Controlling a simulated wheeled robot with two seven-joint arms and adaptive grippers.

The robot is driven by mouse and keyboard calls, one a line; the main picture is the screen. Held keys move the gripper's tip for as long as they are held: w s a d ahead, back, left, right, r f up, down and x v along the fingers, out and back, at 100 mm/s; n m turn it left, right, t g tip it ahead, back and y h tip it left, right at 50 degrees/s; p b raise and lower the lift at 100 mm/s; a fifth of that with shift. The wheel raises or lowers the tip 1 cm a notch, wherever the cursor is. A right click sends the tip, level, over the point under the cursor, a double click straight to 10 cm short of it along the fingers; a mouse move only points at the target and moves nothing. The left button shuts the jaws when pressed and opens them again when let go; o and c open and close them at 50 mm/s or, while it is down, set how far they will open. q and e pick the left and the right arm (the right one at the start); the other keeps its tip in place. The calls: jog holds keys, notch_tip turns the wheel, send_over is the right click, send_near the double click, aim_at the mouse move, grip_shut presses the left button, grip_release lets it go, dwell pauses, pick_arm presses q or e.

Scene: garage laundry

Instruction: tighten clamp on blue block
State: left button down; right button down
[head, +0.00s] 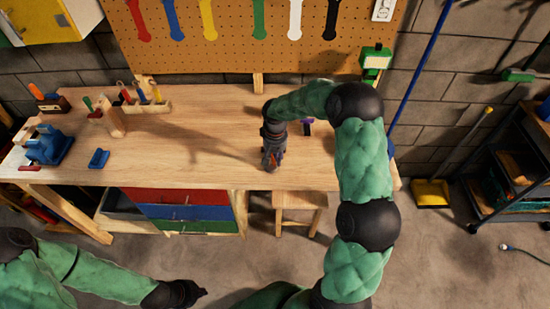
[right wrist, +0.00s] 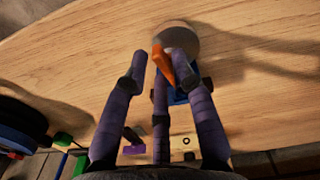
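An orange handle (right wrist: 163,62) shows in the right wrist view, close to a grey round part (right wrist: 178,35). Below it a small piece of blue (right wrist: 178,97) shows, mostly hidden by my fingers. I cannot tell how the clamp and blue block touch. My right gripper (head: 271,160) points down at the bench's front edge. In the wrist view my right fingers (right wrist: 160,70) stand apart around the orange handle, with a gap on the left side. My left gripper (head: 185,294) is low at the left, away from the bench; its fingers are unclear.
The wooden workbench (head: 200,130) is mostly clear in the middle. A blue vise (head: 48,146) and a small blue block (head: 99,158) are at its left. A purple item (head: 306,125) lies behind my right gripper.

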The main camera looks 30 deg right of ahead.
jog(key=shift+s+a+f+m, duration=0.1)
jog(key=shift+a+f+m, duration=0.05)
jog(key=shift+m, duration=0.15)
jog(key=shift+a+m+b, duration=0.15)
jog(key=shift+m+b, duration=0.65)
jog(key=shift+m, duration=0.1)
jog(key=shift+a+m+b, duration=0.2)
jog(key=shift+m+b, duration=0.45)
jog(key=shift+m, duration=1.05)
jog(key=c, duration=1.2)
grip_release()
jog(key=shift+s, duration=0.1)
jog(key=shift+a, duration=0.1)
